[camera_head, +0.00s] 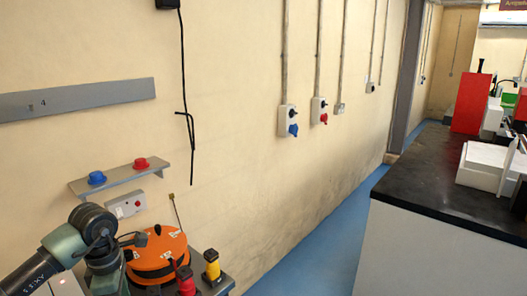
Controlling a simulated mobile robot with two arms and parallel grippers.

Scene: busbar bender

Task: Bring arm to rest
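My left arm (60,252), grey-green with dark joints, comes in at the lower left. Its bent joint is in front of the left side of a round orange machine (160,252). Small dark parts sit between the arm and the machine, and I cannot make out gripper fingers among them or tell whether they are open. I see nothing held. The lowest arm link runs down to the bottom edge of the picture. My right arm and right gripper are not in view.
Red (185,280) and yellow (212,266) handled items stand beside the orange machine. A black-topped counter (420,185) with boxes stands right. Blue floor (318,254) lies clear between.

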